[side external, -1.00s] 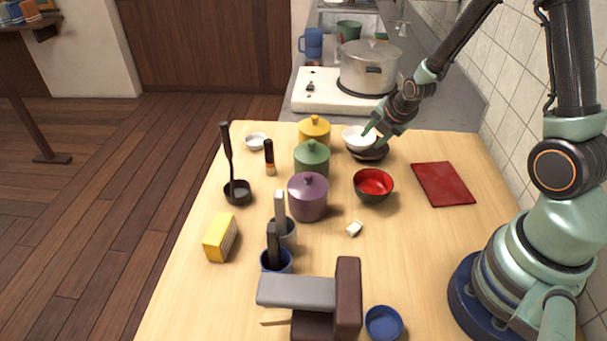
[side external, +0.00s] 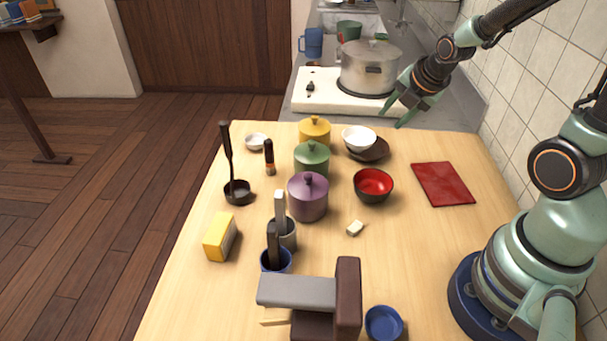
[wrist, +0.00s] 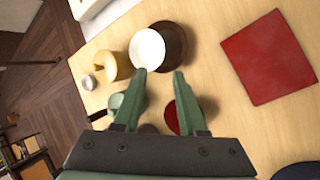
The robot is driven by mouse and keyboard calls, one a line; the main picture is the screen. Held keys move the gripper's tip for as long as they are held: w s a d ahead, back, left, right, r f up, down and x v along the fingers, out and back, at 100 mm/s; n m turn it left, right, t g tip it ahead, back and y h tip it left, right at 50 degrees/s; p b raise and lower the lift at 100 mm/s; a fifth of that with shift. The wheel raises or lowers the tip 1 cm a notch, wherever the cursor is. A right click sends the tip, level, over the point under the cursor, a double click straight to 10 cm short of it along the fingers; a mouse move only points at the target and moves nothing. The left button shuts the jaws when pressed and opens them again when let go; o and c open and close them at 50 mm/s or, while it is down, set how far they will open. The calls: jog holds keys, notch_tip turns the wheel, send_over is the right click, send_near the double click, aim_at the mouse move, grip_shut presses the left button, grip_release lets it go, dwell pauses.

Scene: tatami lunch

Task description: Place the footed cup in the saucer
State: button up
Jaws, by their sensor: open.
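The white footed cup (side external: 358,138) stands at the back of the table. It overlaps the left part of the dark brown saucer (side external: 376,152) in the side view; whether its foot rests fully inside the saucer I cannot tell. In the wrist view the white cup (wrist: 147,49) covers the left side of the brown saucer (wrist: 175,44). My gripper (side external: 397,108) is open and empty, above and to the right of the cup and saucer, apart from both. Its two fingers (wrist: 158,72) show spread in the wrist view.
Yellow (side external: 314,131), green (side external: 312,160) and purple (side external: 308,197) lidded pots stand left of the cup. A red bowl (side external: 374,184) is in front, a red board (side external: 443,184) to the right. A stove with a metal pot (side external: 369,68) is behind. The table between bowl and board is clear.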

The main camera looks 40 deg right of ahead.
jog(key=s+a+r+m+y, duration=0.1)
jog(key=s+a+r+m, duration=0.2)
jog(key=m, duration=0.7)
jog(key=s+a+r+m+y, duration=0.1)
jog(key=s+a+r+m, duration=0.3)
jog(key=a+r+m, duration=0.4)
jog(key=m, duration=0.2)
jog(key=shift+s+a+m, duration=0.25)
jog(key=shift+s+m, duration=0.05)
